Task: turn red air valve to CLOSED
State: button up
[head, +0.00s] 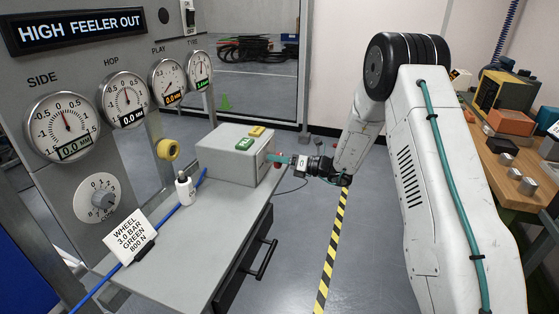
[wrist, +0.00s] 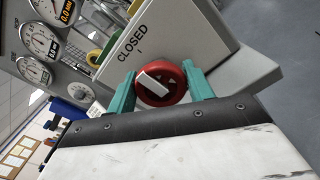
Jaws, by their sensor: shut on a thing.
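The red air valve (wrist: 162,96) is a round red knob with a white bar (wrist: 153,82) across its face. It sits on the side of a grey box (head: 228,165), below the black word CLOSED (wrist: 132,43) and a short tick mark. The bar lies slanted in the wrist view; I cannot tell exactly which mark it lines up with. My gripper (wrist: 160,92) has its teal fingers on both sides of the knob, shut on it. In the head view my gripper (head: 285,160) meets the box's right side and mostly hides the knob.
The box has a green button (head: 244,144) and a yellow button (head: 257,132) on top. It stands on a grey table (head: 200,250) with a white bottle (head: 185,190) and a sign (head: 131,236). Gauges line the panel at left. A wooden bench (head: 520,185) stands at right.

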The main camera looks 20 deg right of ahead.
jog(key=shift+f, duration=0.1)
jog(key=o, duration=1)
jog(key=shift+c, duration=0.2)
jog(key=v, duration=0.8)
